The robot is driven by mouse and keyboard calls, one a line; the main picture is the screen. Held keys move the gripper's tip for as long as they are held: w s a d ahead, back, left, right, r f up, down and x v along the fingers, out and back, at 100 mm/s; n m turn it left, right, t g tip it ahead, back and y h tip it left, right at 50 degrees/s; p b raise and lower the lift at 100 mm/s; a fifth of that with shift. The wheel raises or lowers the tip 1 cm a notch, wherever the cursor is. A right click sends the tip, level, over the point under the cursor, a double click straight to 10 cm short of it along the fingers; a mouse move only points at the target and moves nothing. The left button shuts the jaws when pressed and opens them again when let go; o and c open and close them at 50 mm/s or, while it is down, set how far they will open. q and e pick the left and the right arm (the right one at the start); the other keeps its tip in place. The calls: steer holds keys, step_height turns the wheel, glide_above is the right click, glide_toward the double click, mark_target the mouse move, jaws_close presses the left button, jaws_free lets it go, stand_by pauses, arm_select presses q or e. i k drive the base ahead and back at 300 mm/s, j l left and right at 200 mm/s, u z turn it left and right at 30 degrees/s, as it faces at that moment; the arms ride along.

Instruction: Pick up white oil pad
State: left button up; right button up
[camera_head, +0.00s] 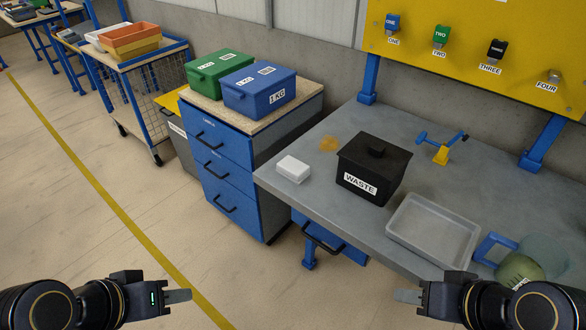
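The white oil pad (293,169) is a small white block lying on the left part of the grey workbench (318,205), close to its left edge and left of the black waste bin. My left gripper (190,296) is low at the left of the view, over the floor and well away from the pad. My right gripper (396,296) is low at the right of centre, in front of the bench and below the pad in the picture. Each gripper shows from the side with what looks like one finger, so their opening cannot be told. Neither visibly touches anything.
A black lidded WASTE bin (373,167) stands beside an orange-brown stain (329,144). A grey tray (433,229), a blue-and-yellow tool (441,148) and a greenish round object (519,270) are on the bench. A blue drawer cabinet (228,174) bears green (219,69) and blue (259,91) boxes.

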mark_target(295, 170)
steer(key=i+j+z, duration=0.3)
steer(key=z, duration=0.15)
steer(key=i+j+z, duration=0.2)
steer(key=j+z, duration=0.25)
steer(key=i+j+z, duration=0.2)
steer(key=j+z, duration=1.65)
steer(key=k+j+z, duration=0.2)
steer(key=j+z, duration=0.25)
steer(key=k+j+z, duration=0.25)
steer(key=j+z, duration=0.2)
